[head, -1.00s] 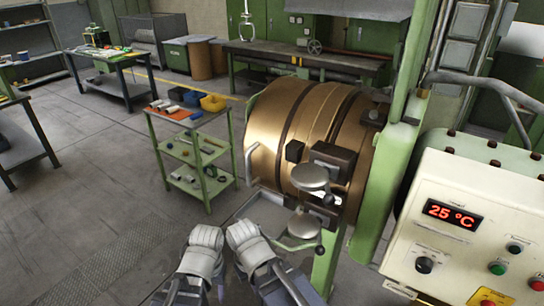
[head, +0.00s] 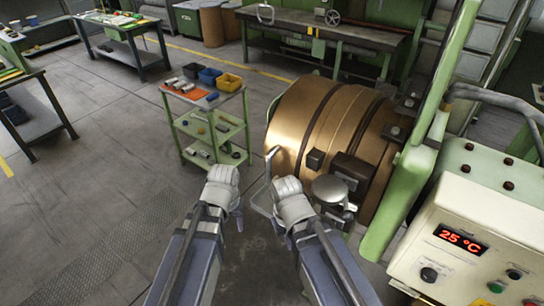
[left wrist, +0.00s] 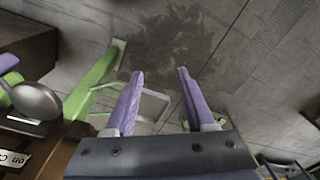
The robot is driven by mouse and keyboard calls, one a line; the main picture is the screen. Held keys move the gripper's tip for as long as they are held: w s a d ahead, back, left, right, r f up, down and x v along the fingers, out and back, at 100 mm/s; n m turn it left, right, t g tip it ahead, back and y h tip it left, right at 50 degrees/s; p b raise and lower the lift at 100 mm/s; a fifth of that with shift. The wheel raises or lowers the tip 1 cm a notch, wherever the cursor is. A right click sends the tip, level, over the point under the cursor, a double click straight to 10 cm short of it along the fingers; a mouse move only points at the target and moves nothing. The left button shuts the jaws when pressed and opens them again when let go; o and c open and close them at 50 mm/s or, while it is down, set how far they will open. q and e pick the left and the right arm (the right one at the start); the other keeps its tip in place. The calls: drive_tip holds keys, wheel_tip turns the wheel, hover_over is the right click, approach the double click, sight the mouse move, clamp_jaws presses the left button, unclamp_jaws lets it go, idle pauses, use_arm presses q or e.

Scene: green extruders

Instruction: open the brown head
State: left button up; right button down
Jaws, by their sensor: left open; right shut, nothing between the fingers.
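The brown head (head: 311,125) is a large bronze-brown drum with dark bands, lying on its side in a green frame. Dark brackets and a round grey knob (head: 330,188) are on its near side; the knob also shows in the left wrist view (left wrist: 36,101). A thin grey bar loop (head: 268,168) stands out at its left; a similar loop (left wrist: 156,104) shows behind the fingers in the left wrist view. My left gripper (head: 222,185) is left of the drum; its purple fingers (left wrist: 160,73) are apart and empty.
A green three-shelf cart (head: 212,130) with small bins stands left of the drum. A control box (head: 480,235) reading 25 °C is at the right. A green post (head: 415,170) rises between box and drum.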

use_arm(q)
drive_tip(key=w+r+t+p, duration=0.1)
drive_tip(key=w+r+p, duration=0.4)
drive_tip(key=w+r, duration=0.2)
wheel_tip(320, 180, up, 2)
drive_tip(key=n+t, duration=0.1)
drive_tip(key=t, duration=0.2)
hover_over(269, 167)
drive_tip(key=s, duration=0.2)
drive_tip(key=shift+r+h, duration=0.2)
drive_tip(key=shift+h, duration=0.1)
drive_tip(key=shift+a, duration=0.1)
use_arm(e)
wheel_tip(269, 167, up, 8)
use_arm(q)
drive_tip(key=shift+f, duration=0.15)
use_arm(e)
drive_tip(key=shift+f, duration=0.2)
use_arm(q)
drive_tip(key=b+x, duration=0.7)
drive_tip(key=shift+w+f, duration=0.1)
drive_tip(key=shift+f, duration=0.25)
use_arm(e)
wheel_tip(269, 167, down, 7)
use_arm(q)
drive_tip(key=shift+r, duration=0.1)
clamp_jaws()
